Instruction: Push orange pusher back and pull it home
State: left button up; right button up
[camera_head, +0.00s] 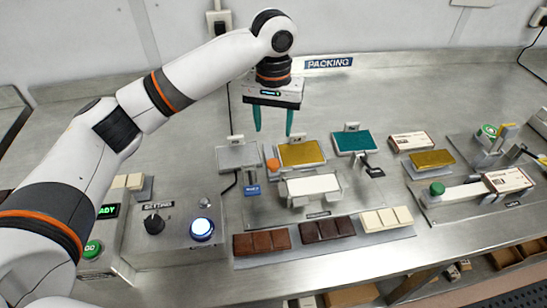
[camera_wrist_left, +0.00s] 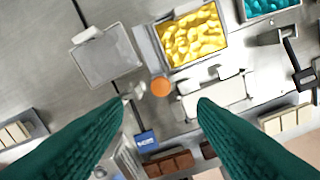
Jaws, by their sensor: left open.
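The orange pusher (camera_head: 272,164) shows as a small orange knob between the grey tray and the yellow-filled tray in the head view. It also shows as an orange disc in the left wrist view (camera_wrist_left: 160,86). My left gripper (camera_head: 273,131) is open, with its two green fingers pointing down above and behind the pusher. In the left wrist view the fingers lie to either side below the pusher, with nothing between them. The fingers look apart from the knob. My right gripper is not in view.
Near the pusher are a grey tray (camera_head: 238,156), a yellow-filled tray (camera_head: 301,154), a teal tray (camera_head: 351,143) and a white block (camera_head: 313,186). Brown and cream bars lie in front. A control box (camera_head: 172,234) stands at left. The counter behind is clear.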

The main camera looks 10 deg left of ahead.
aim_at(273, 161)
pick_arm(q)
jog(key=f, duration=0.3)
jog(key=f+p, duration=0.1)
jog(key=f, duration=0.6)
jog(key=shift+s+p, duration=0.25)
jog(key=shift+p, duration=0.05)
jog(key=shift+f, duration=0.5)
jog(key=c, duration=1.1)
grip_shut()
